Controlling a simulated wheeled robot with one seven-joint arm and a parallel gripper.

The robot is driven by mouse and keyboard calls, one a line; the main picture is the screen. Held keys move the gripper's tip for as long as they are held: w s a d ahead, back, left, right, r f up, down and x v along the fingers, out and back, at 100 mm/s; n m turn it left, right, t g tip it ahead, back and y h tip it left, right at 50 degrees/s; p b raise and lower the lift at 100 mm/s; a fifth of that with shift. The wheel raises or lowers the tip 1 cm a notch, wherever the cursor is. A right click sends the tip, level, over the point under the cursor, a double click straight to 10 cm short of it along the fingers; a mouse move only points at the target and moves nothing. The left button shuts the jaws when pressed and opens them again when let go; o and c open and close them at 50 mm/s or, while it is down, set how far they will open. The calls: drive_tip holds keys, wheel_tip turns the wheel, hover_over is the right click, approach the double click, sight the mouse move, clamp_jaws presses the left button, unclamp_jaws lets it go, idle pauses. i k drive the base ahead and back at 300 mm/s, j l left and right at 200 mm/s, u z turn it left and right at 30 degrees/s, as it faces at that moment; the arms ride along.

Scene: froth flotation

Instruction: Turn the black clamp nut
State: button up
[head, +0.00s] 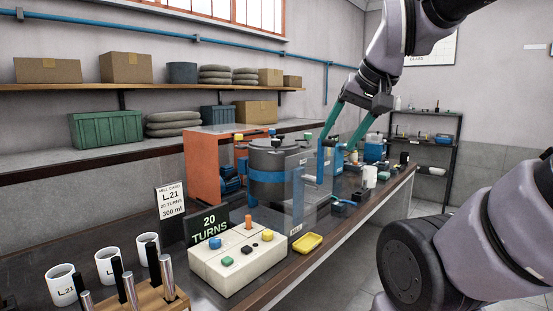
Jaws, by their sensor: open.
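My gripper (337,148) is open, with its two teal fingers pointing down and spread apart above the right part of the bench. It is to the right of a grey drum (268,188) with a blue band, which stands behind clear panels. Small dark parts sit on top of the drum, but I cannot tell whether one is the black clamp nut. The fingertips overlap blue parts in the picture, and nothing can be clearly seen held between them. Contact there cannot be judged.
A cream control box (243,277) with coloured buttons and a "20 TURNS" display (209,225) stands in front of the drum. A yellow tray (307,243) lies beside it. White mugs (107,266) and a wooden rack (150,297) are at the near left. An orange housing (203,170) stands behind.

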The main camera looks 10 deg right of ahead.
sight(275, 143)
drive_tip(key=i+l, duration=0.35)
drive_tip(key=i+l+u, duration=0.15)
drive_tip(key=i+l, duration=0.2)
drive_tip(key=l, duration=0.1)
